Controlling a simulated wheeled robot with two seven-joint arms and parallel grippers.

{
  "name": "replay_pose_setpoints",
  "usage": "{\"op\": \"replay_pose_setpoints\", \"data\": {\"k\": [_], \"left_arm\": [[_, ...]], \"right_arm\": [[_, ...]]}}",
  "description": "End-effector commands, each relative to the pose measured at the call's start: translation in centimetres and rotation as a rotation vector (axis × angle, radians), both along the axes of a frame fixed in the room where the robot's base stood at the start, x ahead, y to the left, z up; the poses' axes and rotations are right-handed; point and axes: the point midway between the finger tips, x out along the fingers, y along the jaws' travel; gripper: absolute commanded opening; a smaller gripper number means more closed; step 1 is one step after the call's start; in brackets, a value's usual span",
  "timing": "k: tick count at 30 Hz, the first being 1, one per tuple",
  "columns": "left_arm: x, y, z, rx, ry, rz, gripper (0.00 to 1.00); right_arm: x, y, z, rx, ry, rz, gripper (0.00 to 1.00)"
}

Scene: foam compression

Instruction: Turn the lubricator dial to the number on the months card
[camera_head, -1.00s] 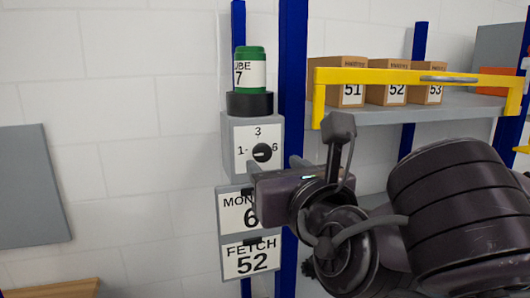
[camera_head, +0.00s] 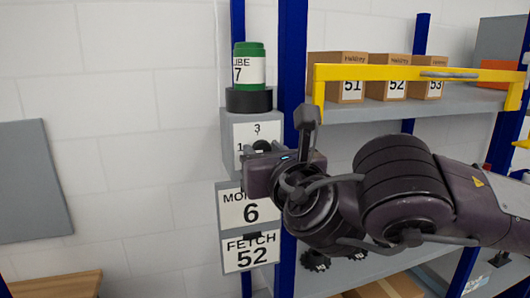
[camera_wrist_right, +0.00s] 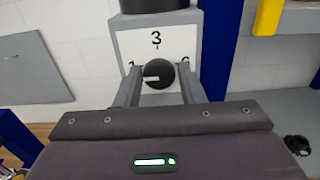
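The lubricator (camera_head: 237,129) is a grey box on a blue post, with a green can (camera_head: 247,66) on a black collar above it. Its white face carries 1, 3 and a partly hidden number at right. The black dial (camera_wrist_right: 158,74) has a white mark towards the left, the 1 side. The months card (camera_head: 251,209), partly covered, reads 6. My right gripper (camera_wrist_right: 159,72) is open, with one finger on each side of the dial and small gaps showing. In the head view my right gripper (camera_head: 257,149) hides part of the dial face. My left gripper is out of view.
A card below (camera_head: 250,254) reads FETCH 52. At right, a grey shelf (camera_head: 450,104) holds boxes marked 51, 52 and 53 behind a yellow bar (camera_head: 400,73). Blue posts (camera_head: 292,60) stand close to my right arm. The wall at left is mostly clear.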

Motion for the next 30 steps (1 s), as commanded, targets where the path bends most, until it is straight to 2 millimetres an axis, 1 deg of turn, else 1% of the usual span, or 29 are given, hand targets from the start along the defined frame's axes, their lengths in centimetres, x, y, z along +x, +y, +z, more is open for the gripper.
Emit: {"op": "replay_pose_setpoints", "data": {"k": [1, 6, 11, 17, 23, 30], "left_arm": [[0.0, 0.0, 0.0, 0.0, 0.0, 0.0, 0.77], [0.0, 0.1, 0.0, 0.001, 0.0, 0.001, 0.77], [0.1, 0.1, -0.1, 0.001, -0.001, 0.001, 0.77], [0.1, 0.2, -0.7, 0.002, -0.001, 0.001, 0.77], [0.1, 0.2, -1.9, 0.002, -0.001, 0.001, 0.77], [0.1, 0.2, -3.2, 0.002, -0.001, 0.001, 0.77]], "right_arm": [[0.0, 0.0, 0.0, 0.0, 0.0, 0.0, 0.29], [0.0, 0.0, 0.0, 0.0, 0.0, 0.0, 0.08], [0.0, 0.0, 0.0, 0.009, 0.003, 0.0, 0.08], [0.0, 0.1, -0.2, 0.067, 0.023, 0.002, 0.08], [0.0, 0.0, -0.4, 0.194, 0.065, 0.001, 0.08], [0.0, 0.1, -0.3, 0.406, 0.134, 0.002, 0.08]]}}
